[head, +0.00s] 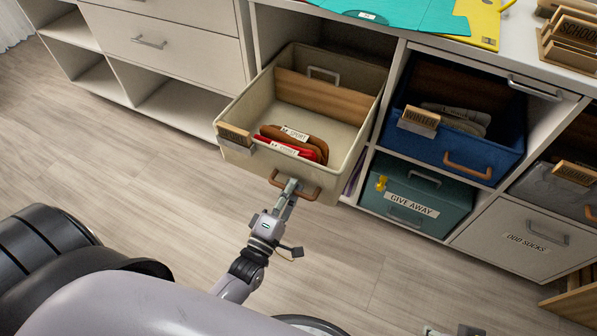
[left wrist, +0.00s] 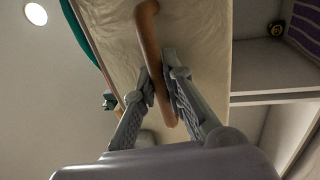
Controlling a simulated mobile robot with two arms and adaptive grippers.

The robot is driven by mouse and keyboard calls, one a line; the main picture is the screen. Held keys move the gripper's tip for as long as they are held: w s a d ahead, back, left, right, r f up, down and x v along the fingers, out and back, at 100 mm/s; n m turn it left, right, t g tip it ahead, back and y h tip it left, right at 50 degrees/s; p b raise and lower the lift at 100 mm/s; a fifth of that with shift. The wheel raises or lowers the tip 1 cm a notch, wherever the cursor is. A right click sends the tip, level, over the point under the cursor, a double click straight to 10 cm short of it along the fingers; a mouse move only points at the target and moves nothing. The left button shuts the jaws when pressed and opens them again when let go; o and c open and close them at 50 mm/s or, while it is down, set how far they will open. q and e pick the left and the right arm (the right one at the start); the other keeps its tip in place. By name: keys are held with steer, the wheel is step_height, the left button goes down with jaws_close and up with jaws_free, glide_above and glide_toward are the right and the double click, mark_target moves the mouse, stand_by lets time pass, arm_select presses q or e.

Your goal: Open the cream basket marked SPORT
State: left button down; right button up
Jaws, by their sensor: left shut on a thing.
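The cream basket (head: 232,108) is pulled well out of its cubby, its open top showing. Inside lie a brown item and a red item, near a white label reading SPORT (head: 295,133). A wooden tag (head: 234,134) hangs on its front left rim. My left gripper (head: 290,186) is shut on the brown front handle (head: 312,192). In the left wrist view, the gripper's fingers (left wrist: 163,92) stand on either side of the handle (left wrist: 148,30), against the cream basket front (left wrist: 200,35). A small grey and dark part at the head view's bottom edge may be my right gripper.
Right of the basket are a blue basket (head: 455,150), a teal GIVE AWAY box (head: 440,192) and a white ODD SOCKS drawer (head: 525,240). Teal and yellow folders lie on the top. The wood floor (head: 170,190) in front is clear.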

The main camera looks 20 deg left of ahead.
arm_select(q)
steer(key=s+p, duration=0.2)
steer(key=s, duration=0.6)
steer(key=shift+s+a, duration=0.15)
steer(key=shift+s, duration=0.15)
arm_select(e)
steer(key=shift+w+a+f, duration=0.1)
steer(key=shift+w+f, duration=0.45)
steer(key=shift+f, duration=0.3)
arm_select(q)
steer(key=shift+f, duration=0.1)
steer(key=c, duration=1.7)
jaws_free()
steer(key=shift+o, duration=0.2)
steer(key=s+f, duration=0.2)
steer(key=s, duration=0.9)
steer(key=shift+s+a, duration=0.2)
steer(key=shift+s, duration=0.2)
steer(key=shift+w+f, duration=0.1)
steer(key=shift+w, duration=0.05)
